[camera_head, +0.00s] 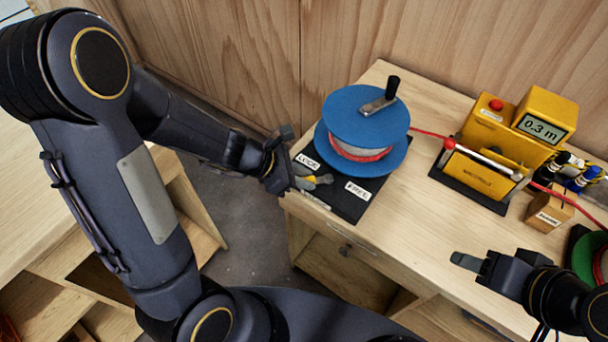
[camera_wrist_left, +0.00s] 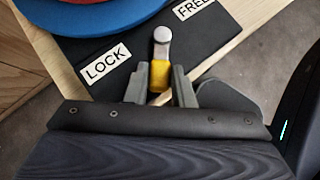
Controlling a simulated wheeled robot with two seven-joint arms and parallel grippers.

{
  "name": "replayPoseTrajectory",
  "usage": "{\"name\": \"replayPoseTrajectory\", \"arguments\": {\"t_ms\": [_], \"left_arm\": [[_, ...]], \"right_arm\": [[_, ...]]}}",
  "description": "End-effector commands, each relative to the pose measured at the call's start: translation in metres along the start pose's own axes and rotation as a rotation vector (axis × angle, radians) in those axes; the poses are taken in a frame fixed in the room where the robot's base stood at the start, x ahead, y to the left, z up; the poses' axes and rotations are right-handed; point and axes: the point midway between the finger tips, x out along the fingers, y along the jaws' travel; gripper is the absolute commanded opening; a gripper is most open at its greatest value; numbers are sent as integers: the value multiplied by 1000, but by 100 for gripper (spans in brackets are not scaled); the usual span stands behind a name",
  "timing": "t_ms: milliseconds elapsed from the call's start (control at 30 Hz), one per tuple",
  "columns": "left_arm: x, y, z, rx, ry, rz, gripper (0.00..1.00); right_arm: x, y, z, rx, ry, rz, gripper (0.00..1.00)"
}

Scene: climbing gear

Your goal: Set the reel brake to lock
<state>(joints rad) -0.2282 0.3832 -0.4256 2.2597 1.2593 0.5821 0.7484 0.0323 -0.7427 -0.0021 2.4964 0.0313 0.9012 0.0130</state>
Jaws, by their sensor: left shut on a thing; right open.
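The blue reel (camera_head: 362,128) stands on a black base plate (camera_head: 340,203) at the table's left front corner. The lever lies between the LOCK label (camera_wrist_left: 106,65) and the FREE label (camera_wrist_left: 192,7), which are on the plate. My left gripper (camera_head: 304,183) is shut on the lever's yellow grip, with a finger on either side in the left wrist view. My right gripper (camera_head: 468,262) is open and empty, over the table's front right.
A yellow meter box (camera_head: 515,130) reading 0.3 m stands right of the reel, with a red rope (camera_head: 428,133) running to it. A small wooden block (camera_head: 549,208) and a green reel (camera_head: 585,255) are at the right. The wood wall (camera_head: 240,60) is behind.

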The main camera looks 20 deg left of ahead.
Motion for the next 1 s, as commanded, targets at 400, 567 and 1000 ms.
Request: {"name": "replayPoseTrajectory", "arguments": {"t_ms": [400,567,1000], "left_arm": [[0,6,1,57,-2,-55,0],[0,5,1,56,-2,-55,41],[-15,7,2,54,-2,-51,44]], "right_arm": [[-6,-3,-3,0,0,0,50],[-6,-3,-3,0,0,0,50],[-11,-5,-5,0,0,0,50]]}}
